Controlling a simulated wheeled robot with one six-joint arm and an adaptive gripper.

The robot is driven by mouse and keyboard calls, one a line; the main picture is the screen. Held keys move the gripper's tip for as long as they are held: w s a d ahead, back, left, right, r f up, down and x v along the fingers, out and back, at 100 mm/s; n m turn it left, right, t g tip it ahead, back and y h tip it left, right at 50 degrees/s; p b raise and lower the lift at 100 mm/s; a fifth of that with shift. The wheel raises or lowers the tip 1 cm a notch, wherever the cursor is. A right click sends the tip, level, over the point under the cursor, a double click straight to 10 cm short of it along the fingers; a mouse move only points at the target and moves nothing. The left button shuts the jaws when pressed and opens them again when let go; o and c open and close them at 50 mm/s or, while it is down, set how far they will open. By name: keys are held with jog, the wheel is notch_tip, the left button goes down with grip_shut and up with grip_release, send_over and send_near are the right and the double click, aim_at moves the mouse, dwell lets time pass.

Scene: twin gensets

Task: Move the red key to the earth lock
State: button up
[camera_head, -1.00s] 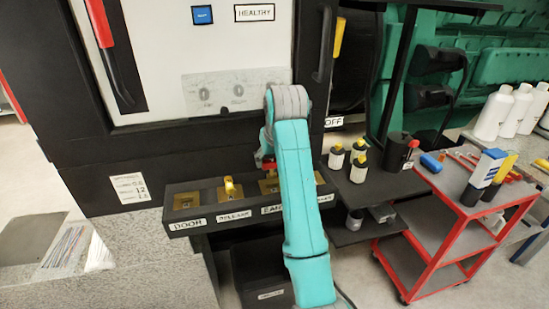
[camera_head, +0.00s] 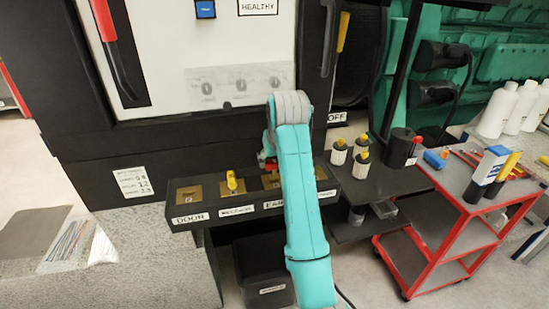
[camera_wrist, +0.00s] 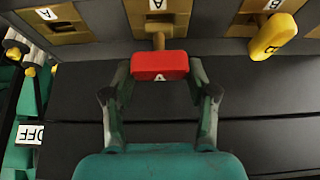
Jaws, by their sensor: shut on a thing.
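The red key (camera_wrist: 160,66), marked A, is between the two fingers of my gripper (camera_wrist: 160,82), which is shut on it. Its brass shaft points to the brass plate of the middle lock (camera_wrist: 158,28) in the wrist view, also tagged A. The shaft's end appears to meet this plate; I cannot tell how deep it sits. In the head view this is the earth lock (camera_head: 269,182) on the black lock shelf, its label partly hidden by my arm. A bit of the red key (camera_head: 266,163) shows beside my wrist.
A yellow key (camera_wrist: 272,38) marked B stands in the neighbouring lock. The door lock (camera_head: 190,193) at the left is empty. A red trolley (camera_head: 432,260) stands farther right.

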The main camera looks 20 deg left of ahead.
jog(key=shift+f, duration=1.55)
dwell(0.4)
jog(key=o, duration=1.4)
jog(key=shift+c, duration=0.2)
jog(key=shift+r, duration=3.8)
